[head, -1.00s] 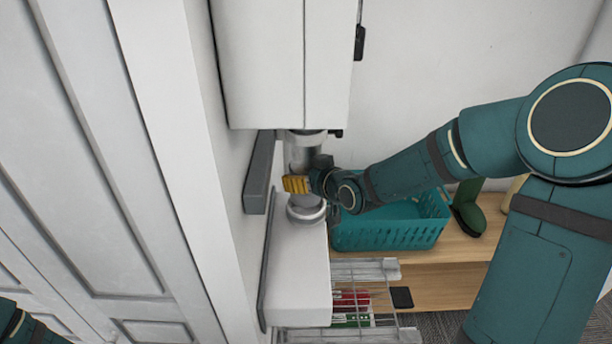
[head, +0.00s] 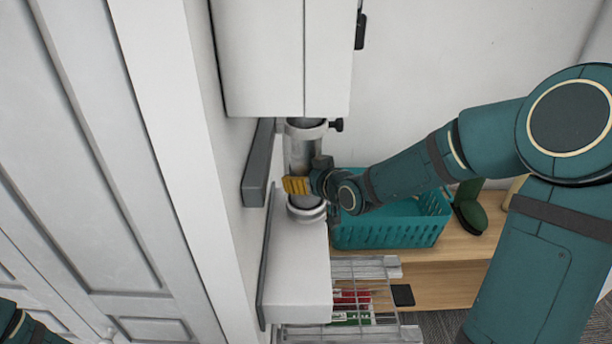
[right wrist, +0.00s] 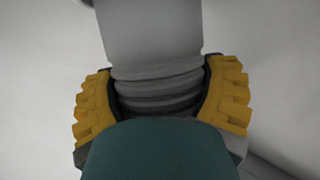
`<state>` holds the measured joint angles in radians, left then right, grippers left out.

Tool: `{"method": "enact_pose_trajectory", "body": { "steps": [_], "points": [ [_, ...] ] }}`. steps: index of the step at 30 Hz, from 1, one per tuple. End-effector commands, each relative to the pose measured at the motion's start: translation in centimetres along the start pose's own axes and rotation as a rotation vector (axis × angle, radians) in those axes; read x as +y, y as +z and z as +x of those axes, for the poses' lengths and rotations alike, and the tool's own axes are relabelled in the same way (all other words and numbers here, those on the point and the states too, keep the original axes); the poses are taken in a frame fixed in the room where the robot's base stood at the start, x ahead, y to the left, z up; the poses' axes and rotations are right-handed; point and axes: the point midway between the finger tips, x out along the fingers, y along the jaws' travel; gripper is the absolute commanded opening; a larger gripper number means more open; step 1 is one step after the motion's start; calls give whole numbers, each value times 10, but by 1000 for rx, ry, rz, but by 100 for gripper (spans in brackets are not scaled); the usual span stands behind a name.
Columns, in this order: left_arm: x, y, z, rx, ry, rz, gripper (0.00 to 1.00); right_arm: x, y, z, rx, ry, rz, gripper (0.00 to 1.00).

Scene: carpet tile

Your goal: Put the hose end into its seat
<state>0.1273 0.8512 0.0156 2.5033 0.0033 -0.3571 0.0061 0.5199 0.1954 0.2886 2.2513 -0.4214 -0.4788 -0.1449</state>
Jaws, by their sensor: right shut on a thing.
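My right gripper (head: 298,186) has its yellow-padded fingers closed around the grey hose. In the right wrist view the hose's ribbed part (right wrist: 158,88) lies between both yellow pads, with a smooth grey sleeve (right wrist: 150,35) beyond it. In the head view the grey tube (head: 300,152) stands roughly upright above the gripper. A light grey collar with a dark knob (head: 306,127) is at its top, under the white cabinet. A grey ring (head: 306,211) is below, at the white box. Which one is the seat, and whether the hose end touches it, I cannot tell. My left gripper is out of view.
The white cabinet (head: 285,60) hangs above and the white box (head: 296,285) is below. A dark grey rail (head: 258,168) runs along the wall at left. A teal basket (head: 390,235) stands on a wooden shelf behind my right forearm. A wire rack (head: 365,268) is below.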

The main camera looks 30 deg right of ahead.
Motion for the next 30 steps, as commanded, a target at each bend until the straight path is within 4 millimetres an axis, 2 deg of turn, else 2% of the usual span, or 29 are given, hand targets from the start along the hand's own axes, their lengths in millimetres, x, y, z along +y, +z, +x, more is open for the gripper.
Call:
{"method": "enact_pose_trajectory", "body": {
  "steps": [30],
  "points": [
    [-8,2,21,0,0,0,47,0,22,9,1,0,0,34]
  ]
}}
